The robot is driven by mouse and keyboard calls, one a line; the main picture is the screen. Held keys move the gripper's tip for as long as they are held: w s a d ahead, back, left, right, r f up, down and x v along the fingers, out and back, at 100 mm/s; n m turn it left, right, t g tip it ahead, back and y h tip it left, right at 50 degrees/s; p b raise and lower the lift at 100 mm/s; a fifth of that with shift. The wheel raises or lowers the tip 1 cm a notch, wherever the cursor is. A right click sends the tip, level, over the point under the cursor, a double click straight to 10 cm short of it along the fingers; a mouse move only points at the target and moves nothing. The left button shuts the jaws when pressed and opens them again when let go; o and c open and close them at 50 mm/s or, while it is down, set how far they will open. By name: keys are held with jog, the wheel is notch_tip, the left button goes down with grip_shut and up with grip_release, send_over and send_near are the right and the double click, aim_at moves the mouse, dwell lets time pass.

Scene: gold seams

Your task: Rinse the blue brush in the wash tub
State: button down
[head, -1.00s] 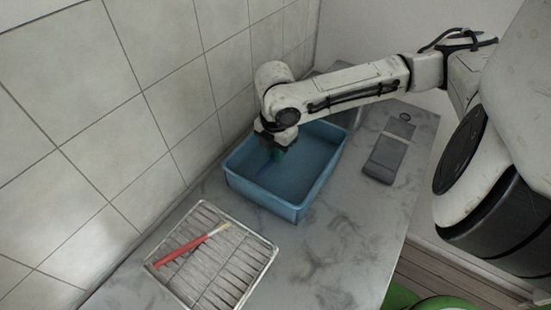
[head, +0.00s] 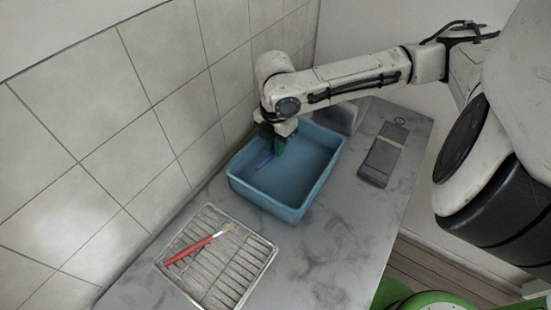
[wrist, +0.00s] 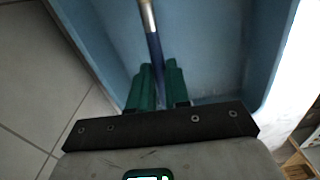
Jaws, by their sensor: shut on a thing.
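The blue wash tub (head: 268,202) stands on the marbled counter against the tiled wall; its wall also shows in the wrist view (wrist: 215,45). My gripper (head: 277,147) points down inside the back left part of the tub. Its green fingers, also in the wrist view (wrist: 157,88), are shut on the blue brush (head: 264,162). In the wrist view the brush (wrist: 155,45) runs from between the fingertips to a metal ferrule at the top edge; its bristles are out of view. I cannot tell whether the brush touches the tub's bottom.
A wire rack (head: 228,279) lies left of the tub in front, with a red-handled brush (head: 196,249) on it. A grey flat object with a ring (head: 383,158) lies to the tub's right. The counter between (head: 330,240) is clear.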

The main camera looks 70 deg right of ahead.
jog(key=shift+r+p, duration=1.9)
jog(key=shift+r, duration=0.4)
jog(key=shift+r, duration=0.1)
dwell(0.4)
notch_tip(320, 180, up, 4)
jog(key=p, duration=0.3)
jog(key=shift+p, duration=0.35)
dwell(0.6)
